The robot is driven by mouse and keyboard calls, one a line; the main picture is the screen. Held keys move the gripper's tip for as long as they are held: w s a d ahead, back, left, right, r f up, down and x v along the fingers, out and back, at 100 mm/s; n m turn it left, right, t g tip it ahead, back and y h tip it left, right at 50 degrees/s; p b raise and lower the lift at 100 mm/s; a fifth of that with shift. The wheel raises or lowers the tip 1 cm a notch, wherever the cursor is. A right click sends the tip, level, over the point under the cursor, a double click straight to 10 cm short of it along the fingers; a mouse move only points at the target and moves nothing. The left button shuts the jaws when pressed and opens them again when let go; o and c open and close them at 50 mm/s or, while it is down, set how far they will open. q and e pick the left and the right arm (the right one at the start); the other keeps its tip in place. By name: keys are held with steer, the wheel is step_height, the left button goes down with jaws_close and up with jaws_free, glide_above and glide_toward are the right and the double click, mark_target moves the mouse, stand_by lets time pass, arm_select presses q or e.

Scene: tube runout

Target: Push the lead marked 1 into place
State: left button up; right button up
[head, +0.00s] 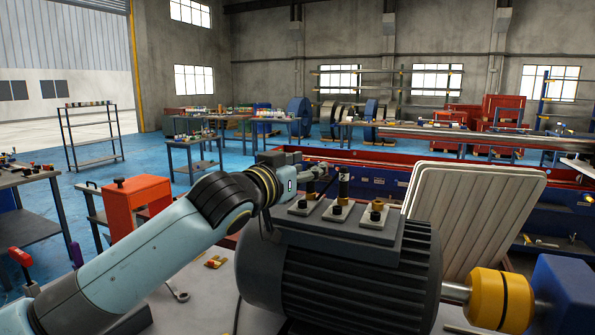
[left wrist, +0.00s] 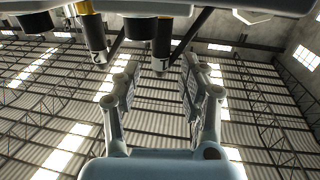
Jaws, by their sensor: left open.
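The dark grey motor (head: 340,270) carries a terminal block on top, with several pale plates (head: 360,217). The lead marked 1 (left wrist: 161,58) is a dark sleeve in the left wrist view, its number facing the camera. The lead marked 2 (left wrist: 97,48) is beside it, and stands upright in the head view (head: 343,182). My left gripper (head: 322,171) is over the block's far left end. In the left wrist view its fingers (left wrist: 160,75) are open and empty, with lead 1 near the gap between them; contact is unclear. My right gripper is not in view.
A pale ribbed panel (head: 475,215) leans right of the motor. A yellow coupling (head: 500,300) sits on the shaft at the lower right. A ring-ended tool (head: 178,291) and a small brass part (head: 213,262) lie on the bench at left.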

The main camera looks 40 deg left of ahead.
arm_select(q)
steer(key=s+d, duration=0.1)
steer(key=s, duration=1)
steer(key=shift+s, duration=0.35)
